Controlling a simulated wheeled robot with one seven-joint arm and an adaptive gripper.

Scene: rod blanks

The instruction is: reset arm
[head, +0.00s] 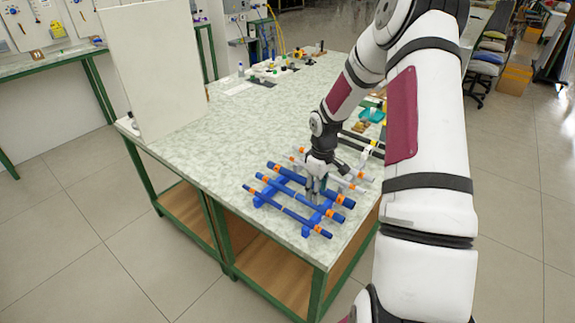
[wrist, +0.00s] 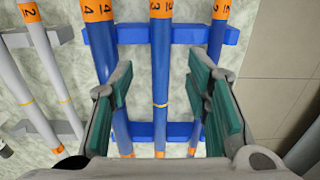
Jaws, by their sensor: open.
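Several blue rods with orange numbered end bands lie side by side on a blue rack (wrist: 205,33) on the table. My gripper (head: 316,196) is low over these rods in the head view, pointing down. In the wrist view my gripper (wrist: 162,85) is open, with its teal pads apart. A middle blue rod (wrist: 160,70), with a thin yellow ring, runs through the gap between the pads and looks untouched. Another blue rod (wrist: 109,55) passes by the left finger and a third (wrist: 217,30) by the right finger. The fingers partly hide both.
Grey rods (wrist: 38,65) lie on a grey rack left of the blue ones in the wrist view. Dark rods and small items sit farther back. A white panel (head: 155,70) stands at the table's left. The table (head: 220,150) is clear between panel and rack.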

